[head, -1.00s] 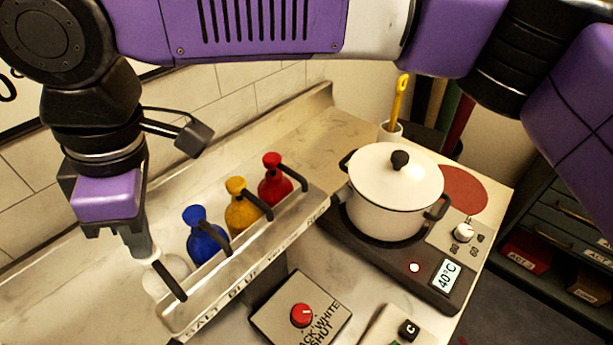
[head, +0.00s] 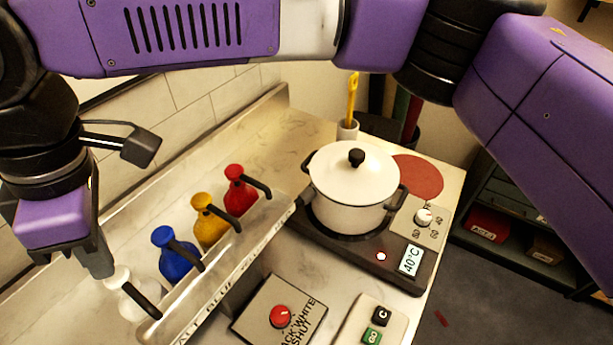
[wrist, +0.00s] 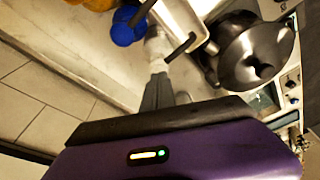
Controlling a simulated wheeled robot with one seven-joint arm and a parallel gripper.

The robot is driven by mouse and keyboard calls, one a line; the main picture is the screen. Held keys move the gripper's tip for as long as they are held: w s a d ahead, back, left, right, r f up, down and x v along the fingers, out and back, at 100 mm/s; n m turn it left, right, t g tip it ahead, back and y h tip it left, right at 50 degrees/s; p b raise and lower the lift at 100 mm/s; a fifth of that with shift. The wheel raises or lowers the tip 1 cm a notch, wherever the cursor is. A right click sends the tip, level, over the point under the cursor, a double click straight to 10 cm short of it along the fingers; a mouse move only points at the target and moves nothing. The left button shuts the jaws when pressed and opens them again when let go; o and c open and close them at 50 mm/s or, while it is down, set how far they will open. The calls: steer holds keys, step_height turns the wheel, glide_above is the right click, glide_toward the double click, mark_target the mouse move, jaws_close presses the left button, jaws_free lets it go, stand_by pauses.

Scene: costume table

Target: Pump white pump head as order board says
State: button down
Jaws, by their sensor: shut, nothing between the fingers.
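The white pump bottle (head: 130,303) stands at the near left end of the tray, with a pale head and a dark spout. My gripper (head: 101,268) is shut and empty, pointing down at the white pump head (head: 118,277), at or just above it; I cannot tell whether they touch. In the wrist view the closed fingers (wrist: 158,82) reach toward the white pump head (wrist: 157,48). The order board's writing is not readable; my arm covers most of the upper left.
Blue (head: 175,256), yellow (head: 209,224) and red (head: 240,194) pump bottles stand along the labelled tray (head: 262,232). A lidded white pot (head: 350,200) sits on a hotplate reading 40°C. A red-knob box (head: 262,325) and a button panel (head: 352,335) lie in front.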

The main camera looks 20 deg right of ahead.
steer(key=shift+f, duration=0.15)
stand_by(0.4)
steer(key=shift+f+b, duration=0.35)
steer(key=shift+f, duration=0.9)
steer(key=shift+r+p, duration=1.35)
step_height(320, 180, up, 6)
steer(key=p, duration=0.6)
